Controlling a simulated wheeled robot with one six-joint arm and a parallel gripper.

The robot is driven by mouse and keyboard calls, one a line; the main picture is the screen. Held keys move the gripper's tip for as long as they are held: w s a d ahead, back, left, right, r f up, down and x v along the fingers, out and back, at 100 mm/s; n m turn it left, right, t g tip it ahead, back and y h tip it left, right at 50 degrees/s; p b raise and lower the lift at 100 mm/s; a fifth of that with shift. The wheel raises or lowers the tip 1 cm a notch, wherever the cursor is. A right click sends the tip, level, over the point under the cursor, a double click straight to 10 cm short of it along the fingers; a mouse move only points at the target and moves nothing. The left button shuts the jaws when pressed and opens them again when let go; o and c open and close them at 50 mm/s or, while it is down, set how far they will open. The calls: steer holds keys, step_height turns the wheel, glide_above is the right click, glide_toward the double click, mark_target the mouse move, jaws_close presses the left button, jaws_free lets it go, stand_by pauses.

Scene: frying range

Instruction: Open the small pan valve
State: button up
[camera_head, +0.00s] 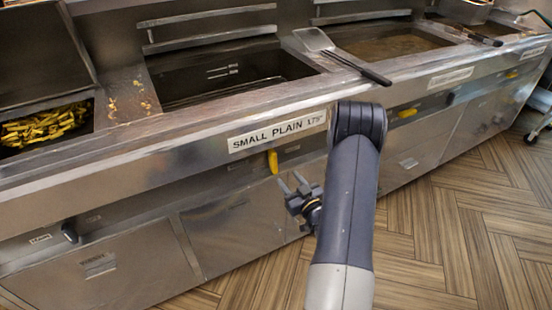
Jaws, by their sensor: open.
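The small pan (225,77) is the dark rectangular well above that label. My gripper (291,184) is just below and to the right of the yellow handle, in front of the panel. Its fingers are open and appear empty. I cannot tell how far the fingers are from the handle in depth. My arm reaches in from the bottom and hides part of the panel to the right.
A spatula (316,40) lies across the rim between two wells. Another yellow handle (407,113) and a black handle (69,232) sit on the panel. Fries (45,124) fill the left well. Wooden floor (440,235) is clear at right.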

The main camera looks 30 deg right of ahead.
mark_target(275, 163)
steer(key=w, duration=0.9)
steer(key=shift+w+a, duration=0.2)
steer(key=shift+w, duration=0.1)
steer(key=c, duration=0.9)
steer(key=shift+f, duration=0.1)
jaws_close()
